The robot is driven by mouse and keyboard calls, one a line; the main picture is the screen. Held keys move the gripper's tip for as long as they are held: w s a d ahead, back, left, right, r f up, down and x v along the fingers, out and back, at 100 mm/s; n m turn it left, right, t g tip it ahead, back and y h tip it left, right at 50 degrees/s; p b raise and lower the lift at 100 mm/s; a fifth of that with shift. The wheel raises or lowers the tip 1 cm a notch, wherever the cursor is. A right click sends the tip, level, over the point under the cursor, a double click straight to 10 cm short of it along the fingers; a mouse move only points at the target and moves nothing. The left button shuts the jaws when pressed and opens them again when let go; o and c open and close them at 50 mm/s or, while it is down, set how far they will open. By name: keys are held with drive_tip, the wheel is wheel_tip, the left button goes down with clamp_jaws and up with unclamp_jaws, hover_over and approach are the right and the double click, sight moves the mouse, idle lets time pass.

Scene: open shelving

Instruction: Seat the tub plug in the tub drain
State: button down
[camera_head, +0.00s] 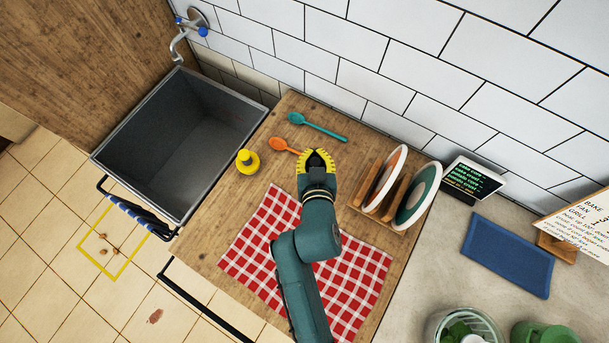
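A small yellow piece (247,162) with a round base and a raised knob, which looks like the tub plug, sits upright on the wooden counter near the tub's right edge. The deep grey tub (128,179) is at the left. No drain can be made out on its dark floor. My gripper (317,157), with yellow and black fingers, is over the counter, to the right of the plug and apart from it. Its fingers look spread with nothing visible between them, though the view from above hides part of the gap.
An orange spoon (280,144) lies just left of my gripper, a teal spoon (318,127) behind it. A rack (388,207) with two plates stands close to its right. A red checked cloth (262,236) lies under my arm. A tap (181,42) is mounted behind the tub.

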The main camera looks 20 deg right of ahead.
drive_tip(key=shift+h, duration=0.3)
drive_tip(key=f+b, duration=0.1)
drive_tip(key=f, duration=0.2)
drive_tip(key=f+b, duration=0.1)
drive_tip(key=f, duration=0.3)
drive_tip(key=d+f+b, duration=0.1)
drive_tip(key=f, duration=0.3)
drive_tip(key=shift+d+f, duration=0.1)
drive_tip(key=shift+f, duration=0.1)
drive_tip(key=shift+f+b, duration=0.1)
drive_tip(key=shift+b, duration=0.25)
drive_tip(key=shift+f, duration=0.15)
drive_tip(key=c, duration=1.2)
unclamp_jaws()
drive_tip(key=shift+c, duration=0.2)
